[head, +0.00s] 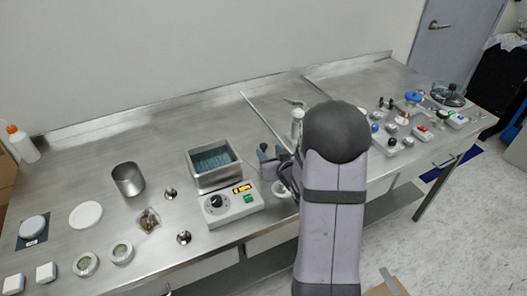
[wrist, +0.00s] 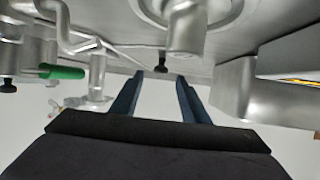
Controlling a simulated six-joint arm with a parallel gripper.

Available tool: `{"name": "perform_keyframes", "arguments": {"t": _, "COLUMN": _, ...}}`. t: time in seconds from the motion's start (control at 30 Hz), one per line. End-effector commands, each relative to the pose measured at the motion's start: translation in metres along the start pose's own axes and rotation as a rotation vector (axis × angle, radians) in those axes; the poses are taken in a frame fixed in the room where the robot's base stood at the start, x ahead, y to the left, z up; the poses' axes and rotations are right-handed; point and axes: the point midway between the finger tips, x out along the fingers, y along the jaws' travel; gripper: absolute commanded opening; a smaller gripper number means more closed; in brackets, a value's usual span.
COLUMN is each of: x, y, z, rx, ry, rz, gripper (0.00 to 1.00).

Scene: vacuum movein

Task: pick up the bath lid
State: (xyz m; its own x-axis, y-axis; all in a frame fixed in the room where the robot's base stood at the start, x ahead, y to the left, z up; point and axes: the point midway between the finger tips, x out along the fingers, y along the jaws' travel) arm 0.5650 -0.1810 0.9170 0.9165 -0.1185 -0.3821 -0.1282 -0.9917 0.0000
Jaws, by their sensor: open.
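The open steel bath (head: 214,176) stands on the bench left of my arm, with blue-grey liquid inside and no cover on it. Its steel side also shows at the right of the wrist view (wrist: 237,88). I cannot surely make out the bath lid; part of the bench is hidden behind my arm. A small black knob (wrist: 161,64) shows beyond my fingertips in the wrist view, and I cannot tell what it belongs to. My gripper (wrist: 158,78) is open with nothing between its blue fingers. In the head view it is just right of the bath, partly hidden by my arm.
A control box (head: 231,204) stands in front of the bath. A steel beaker (head: 128,180), a white disc (head: 85,215) and small round items are to the left. Glassware and fittings crowd the right.

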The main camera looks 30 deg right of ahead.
Motion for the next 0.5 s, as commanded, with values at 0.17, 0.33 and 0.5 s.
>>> {"name": "perform_keyframes", "arguments": {"t": 0.17, "x": 0.015, "y": -0.002, "z": -0.003, "rx": 0.000, "ry": -0.001, "rz": -0.002, "gripper": 0.41}}
{"name": "perform_keyframes", "arguments": {"t": 0.33, "x": 0.035, "y": -0.002, "z": -0.004, "rx": 0.000, "ry": -0.002, "rz": -0.001, "gripper": 0.41}}
{"name": "perform_keyframes", "arguments": {"t": 0.5, "x": 0.048, "y": -0.002, "z": -0.004, "rx": 0.000, "ry": -0.001, "rz": -0.001, "gripper": 0.41}}
